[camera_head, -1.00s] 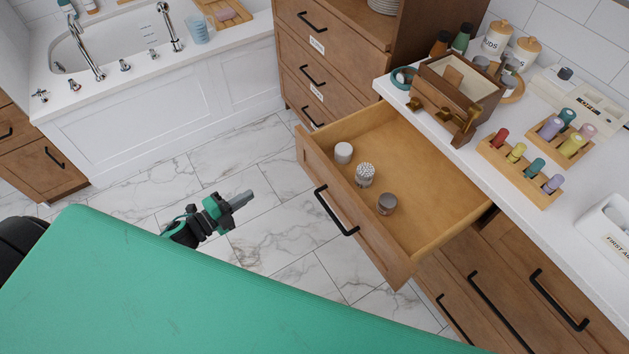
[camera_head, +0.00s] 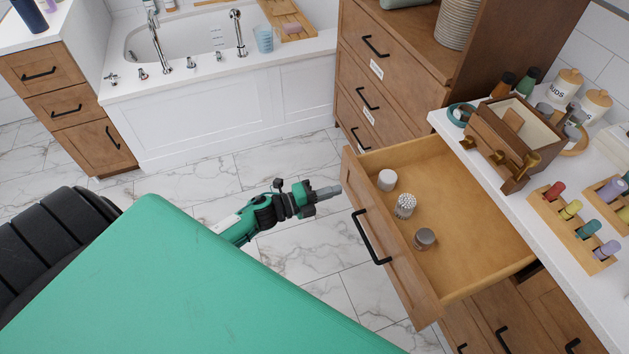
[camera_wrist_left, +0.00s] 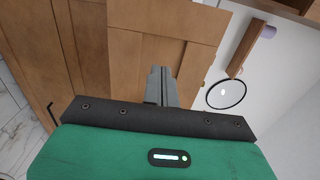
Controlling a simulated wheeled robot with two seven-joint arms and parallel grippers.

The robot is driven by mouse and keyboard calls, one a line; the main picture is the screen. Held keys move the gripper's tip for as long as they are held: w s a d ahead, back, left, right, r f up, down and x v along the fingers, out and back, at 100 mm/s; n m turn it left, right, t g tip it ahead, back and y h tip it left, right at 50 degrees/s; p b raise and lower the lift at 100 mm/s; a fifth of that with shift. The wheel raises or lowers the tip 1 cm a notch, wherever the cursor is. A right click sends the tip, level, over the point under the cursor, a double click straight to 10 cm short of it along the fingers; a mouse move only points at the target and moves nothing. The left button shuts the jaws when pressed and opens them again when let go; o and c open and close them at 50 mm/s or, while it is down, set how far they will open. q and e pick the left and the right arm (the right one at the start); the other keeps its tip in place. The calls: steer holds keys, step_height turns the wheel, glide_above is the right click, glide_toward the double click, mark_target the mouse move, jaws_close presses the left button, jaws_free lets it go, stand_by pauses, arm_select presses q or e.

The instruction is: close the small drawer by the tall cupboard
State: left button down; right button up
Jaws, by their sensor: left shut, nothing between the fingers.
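The small drawer (camera_head: 398,258) by the tall cupboard (camera_head: 470,75) is pulled well out from under the white counter. It has a black bar handle (camera_head: 370,237) on its wooden front. Inside are a white jar (camera_head: 387,180), a container of cotton swabs (camera_head: 404,206) and a grey-lidded jar (camera_head: 425,238). My left gripper (camera_head: 328,192) is shut and empty, just left of the drawer front, near its far end, and apparently apart from it. The left wrist view shows the shut fingers (camera_wrist_left: 160,87) before wooden panels. My right gripper is not in view.
The counter (camera_head: 490,185) holds a wooden organiser (camera_head: 505,135), bottles and racks of coloured rolls (camera_head: 575,225). A bathtub (camera_head: 190,35) stands at the back, with a drawer cabinet (camera_head: 60,95) at the left. Marble floor (camera_head: 300,250) is clear between my body and the drawer.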

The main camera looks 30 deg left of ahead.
mark_target(352, 185)
arm_select(q)
steer(key=x, duration=0.2)
steer(key=shift+w+d, duration=0.2)
steer(key=shift+w, duration=0.05)
steer(key=shift+w+d, duration=0.1)
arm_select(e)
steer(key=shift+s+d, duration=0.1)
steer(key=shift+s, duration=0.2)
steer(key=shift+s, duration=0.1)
